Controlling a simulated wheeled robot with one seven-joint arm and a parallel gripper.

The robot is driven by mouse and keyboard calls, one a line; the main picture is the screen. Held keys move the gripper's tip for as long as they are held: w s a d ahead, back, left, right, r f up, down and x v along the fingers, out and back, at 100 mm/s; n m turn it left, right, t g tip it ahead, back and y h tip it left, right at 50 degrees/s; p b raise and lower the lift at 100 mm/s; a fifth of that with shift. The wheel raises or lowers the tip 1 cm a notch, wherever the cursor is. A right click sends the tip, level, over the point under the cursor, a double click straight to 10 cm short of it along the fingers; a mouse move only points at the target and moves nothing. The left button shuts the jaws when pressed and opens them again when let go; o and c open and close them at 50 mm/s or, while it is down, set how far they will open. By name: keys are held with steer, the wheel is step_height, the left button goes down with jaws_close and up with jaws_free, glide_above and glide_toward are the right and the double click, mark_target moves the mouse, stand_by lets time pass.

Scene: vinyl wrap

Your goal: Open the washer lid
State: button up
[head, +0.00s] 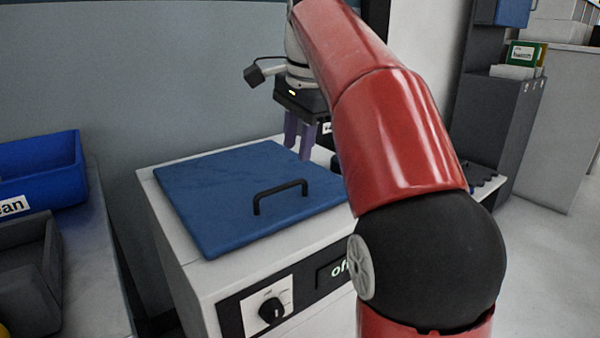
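The washer (235,283) is a white box with a control panel, a black knob (271,310) and a dark label on its front. Its blue lid (225,195) lies flat and closed on top. A black bar handle (280,194) stands up near the lid's front edge. My gripper (298,145) points down above the back right part of the lid, behind the handle and apart from it. Its two purple fingers are spread with a gap between them, and nothing shows in it. My red arm hides the washer's right side.
A blue bin (42,172) and a grey bin (30,272) stand on a surface at the left. A grey wall (100,60) rises behind the washer. Dark grey cabinets (500,115) stand at the right, with open floor (545,270) in front of them.

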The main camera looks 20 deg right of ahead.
mark_target(294, 184)
steer(key=f, duration=0.2)
steer(key=f+b, duration=0.1)
steer(key=f, duration=0.1)
steer(key=w+f+b, duration=0.1)
steer(key=f, duration=0.2)
steer(key=shift+a, duration=0.25)
steer(key=shift+r, duration=0.1)
jaws_close()
